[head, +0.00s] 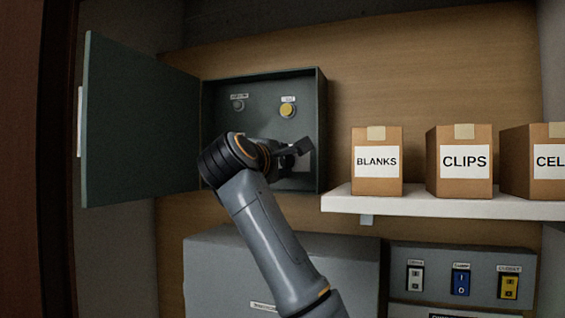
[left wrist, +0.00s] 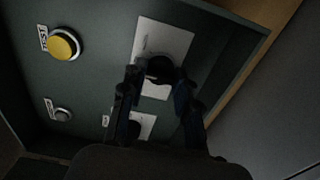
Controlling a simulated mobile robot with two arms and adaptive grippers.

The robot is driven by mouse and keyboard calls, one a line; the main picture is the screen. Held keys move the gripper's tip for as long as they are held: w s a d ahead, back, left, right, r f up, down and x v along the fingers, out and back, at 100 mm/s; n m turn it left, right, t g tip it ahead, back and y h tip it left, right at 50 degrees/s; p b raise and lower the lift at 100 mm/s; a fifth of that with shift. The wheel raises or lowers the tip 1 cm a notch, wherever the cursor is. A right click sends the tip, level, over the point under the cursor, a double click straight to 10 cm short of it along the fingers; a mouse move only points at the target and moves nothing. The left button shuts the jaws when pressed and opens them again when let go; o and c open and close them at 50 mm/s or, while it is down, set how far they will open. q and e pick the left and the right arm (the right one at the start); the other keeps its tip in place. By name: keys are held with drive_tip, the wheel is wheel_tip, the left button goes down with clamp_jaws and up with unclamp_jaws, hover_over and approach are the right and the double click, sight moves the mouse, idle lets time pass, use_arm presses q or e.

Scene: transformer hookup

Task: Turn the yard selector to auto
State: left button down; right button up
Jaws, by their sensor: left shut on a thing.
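The yard selector shows in the left wrist view as a black knob (left wrist: 160,68) on a white plate (left wrist: 178,38). In the head view my left arm hides the knob, and only part of the white plate (head: 302,164) shows inside the open green cabinet (head: 322,130). My left gripper (head: 300,149) reaches into the cabinet's lower right. In the left wrist view its two dark fingers (left wrist: 156,84) stand on either side of the knob, shut on it. The plate's markings and the knob's exact setting are too dark to read. My right gripper is not in view.
The cabinet door (head: 135,125) stands open to the left. A yellow button (head: 287,110) and a small grey button (head: 238,105) sit above. A shelf (head: 440,205) with labelled boxes (head: 462,180) is at right. Below are a grey box (head: 215,262) and a switch panel (head: 437,280).

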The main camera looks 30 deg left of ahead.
use_arm(q)
drive_tip(key=m+b, duration=0.2)
drive_tip(key=m, duration=0.1)
drive_tip(key=m+b, duration=0.1)
drive_tip(key=shift+f, duration=0.25)
drive_tip(key=m+b, duration=0.2)
drive_tip(key=m, duration=0.2)
drive_tip(key=shift+r+m, duration=0.1)
drive_tip(key=shift+m, duration=0.5)
drive_tip(key=c, duration=1)
unclamp_jaws()
drive_tip(key=shift+d, duration=0.1)
drive_tip(key=shift+r, duration=0.1)
drive_tip(key=shift+s, duration=0.15)
drive_tip(key=shift+v, duration=5.85)
